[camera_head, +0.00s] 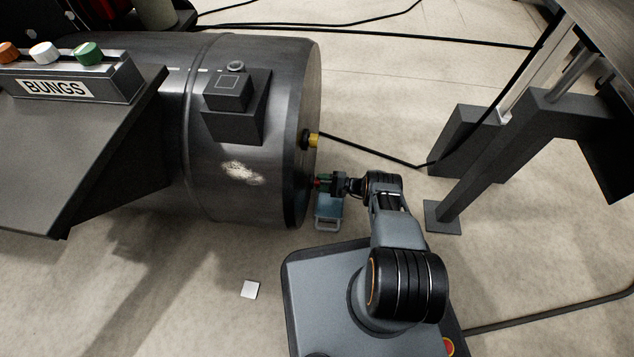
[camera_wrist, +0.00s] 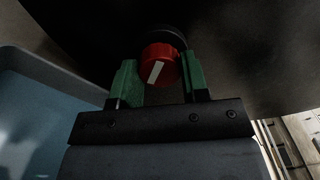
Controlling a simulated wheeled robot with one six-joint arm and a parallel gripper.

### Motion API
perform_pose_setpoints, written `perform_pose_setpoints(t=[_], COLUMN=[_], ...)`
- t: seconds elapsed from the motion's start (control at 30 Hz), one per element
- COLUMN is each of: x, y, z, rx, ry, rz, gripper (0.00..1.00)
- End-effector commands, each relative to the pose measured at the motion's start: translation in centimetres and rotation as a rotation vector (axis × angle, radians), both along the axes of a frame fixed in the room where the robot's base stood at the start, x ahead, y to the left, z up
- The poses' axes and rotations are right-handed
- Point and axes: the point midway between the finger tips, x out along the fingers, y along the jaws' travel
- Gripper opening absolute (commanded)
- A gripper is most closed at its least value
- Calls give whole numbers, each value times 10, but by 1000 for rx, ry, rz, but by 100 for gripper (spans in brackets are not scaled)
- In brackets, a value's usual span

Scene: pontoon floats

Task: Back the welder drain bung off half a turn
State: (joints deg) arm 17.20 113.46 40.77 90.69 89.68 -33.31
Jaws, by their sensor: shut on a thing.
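The drain bung is a red ribbed cap (camera_wrist: 160,62) with a white bar mark, low on the flat end of a big dark cylindrical float (camera_head: 255,185). In the wrist view the bar leans a little right of upright. My gripper (camera_head: 325,184) reaches the float's end from the right, its green fingers on either side of the bung. The gripper is shut on the bung, which sits against a dark round seat on the float. In the head view only a speck of red shows at the fingertips.
A blue tray (camera_head: 328,212) stands on the floor below the bung. A yellow fitting (camera_head: 313,140) with a black cable sits above it on the float's end. A bench labelled BUNGS (camera_head: 55,88) holds orange, white and green caps at left. A metal table leg (camera_head: 480,165) stands at right.

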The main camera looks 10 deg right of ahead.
Motion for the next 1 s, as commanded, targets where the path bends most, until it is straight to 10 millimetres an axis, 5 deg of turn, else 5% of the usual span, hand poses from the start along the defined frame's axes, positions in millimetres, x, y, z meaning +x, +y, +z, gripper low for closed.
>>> perform_pose_setpoints(t=[0.43, 0.8, 0.83, 1.0], x=[1, 1, 1, 1], y=[-1, -2, -2, -1], z=[0, 0, 0, 0], rx=[-25, -216, -218, -214], ry=[-70, -654, -660, -654], rz=[-4, -4, -4, -2], gripper=[21, 21, 44, 60])
